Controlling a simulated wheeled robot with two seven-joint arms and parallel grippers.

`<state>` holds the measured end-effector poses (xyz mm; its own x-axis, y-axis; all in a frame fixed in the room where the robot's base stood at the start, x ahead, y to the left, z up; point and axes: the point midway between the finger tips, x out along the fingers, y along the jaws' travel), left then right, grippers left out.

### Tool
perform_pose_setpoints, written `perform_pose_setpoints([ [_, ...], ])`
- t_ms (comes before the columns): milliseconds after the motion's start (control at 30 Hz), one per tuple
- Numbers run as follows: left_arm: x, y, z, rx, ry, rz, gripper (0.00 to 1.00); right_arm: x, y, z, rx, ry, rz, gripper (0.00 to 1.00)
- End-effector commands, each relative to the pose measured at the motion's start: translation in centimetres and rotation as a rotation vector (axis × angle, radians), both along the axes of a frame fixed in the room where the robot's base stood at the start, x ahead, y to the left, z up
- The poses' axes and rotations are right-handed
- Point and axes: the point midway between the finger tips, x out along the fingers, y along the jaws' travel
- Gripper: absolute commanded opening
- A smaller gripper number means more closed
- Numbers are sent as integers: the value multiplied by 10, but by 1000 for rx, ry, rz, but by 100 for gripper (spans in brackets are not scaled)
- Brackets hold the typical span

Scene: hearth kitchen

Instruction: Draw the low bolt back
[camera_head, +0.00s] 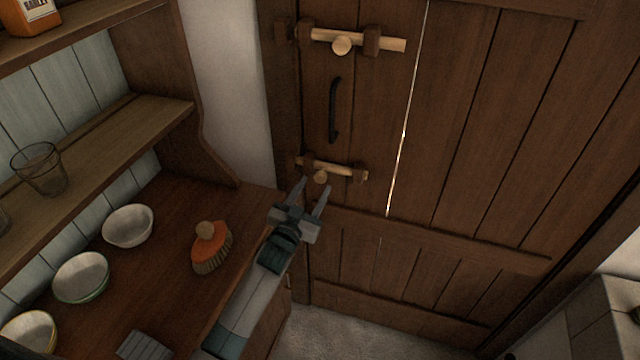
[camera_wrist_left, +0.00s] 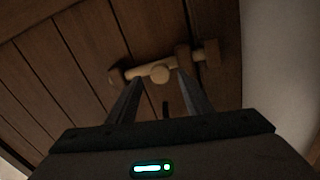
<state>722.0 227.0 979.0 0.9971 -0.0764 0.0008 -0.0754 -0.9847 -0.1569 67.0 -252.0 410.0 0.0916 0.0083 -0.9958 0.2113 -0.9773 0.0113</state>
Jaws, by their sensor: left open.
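The low bolt (camera_head: 340,170) is a pale wooden bar with a round knob, set across dark brackets low on the plank door. Its left end appears to reach the bracket at the door's left edge. Its right end sticks out only a little past the right bracket. My left gripper (camera_head: 314,186) is open just below the bolt, with its fingers pointing up towards the knob. In the left wrist view the low bolt's knob (camera_wrist_left: 160,74) shows between the two fingertips (camera_wrist_left: 160,80); I cannot tell whether they touch it. My right gripper is out of view.
A higher bolt (camera_head: 390,44) and a black handle (camera_head: 334,110) are above on the door (camera_head: 480,120). To the left, a wooden counter (camera_head: 170,290) holds an orange brush (camera_head: 212,245) and several bowls. A glass (camera_head: 40,168) stands on the shelf. Floor shows below the door.

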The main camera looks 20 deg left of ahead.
Motion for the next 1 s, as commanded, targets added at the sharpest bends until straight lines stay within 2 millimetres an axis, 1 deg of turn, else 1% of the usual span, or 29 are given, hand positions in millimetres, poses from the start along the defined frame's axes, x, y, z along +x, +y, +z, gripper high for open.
perform_pose_setpoints([
  [33,10,0,-4,1,-1,0,46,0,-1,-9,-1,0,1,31],
  [100,20,-1,-3,1,-1,1,46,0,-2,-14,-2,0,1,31],
  [200,34,-2,-3,1,-1,0,46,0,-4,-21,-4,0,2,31],
  [333,46,-3,-2,1,0,0,46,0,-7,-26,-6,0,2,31],
  [500,53,-4,-1,1,1,0,46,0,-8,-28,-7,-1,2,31],
  [800,53,-4,0,1,1,0,46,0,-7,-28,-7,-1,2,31],
  [1000,53,-4,0,1,1,0,0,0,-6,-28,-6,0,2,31],
])
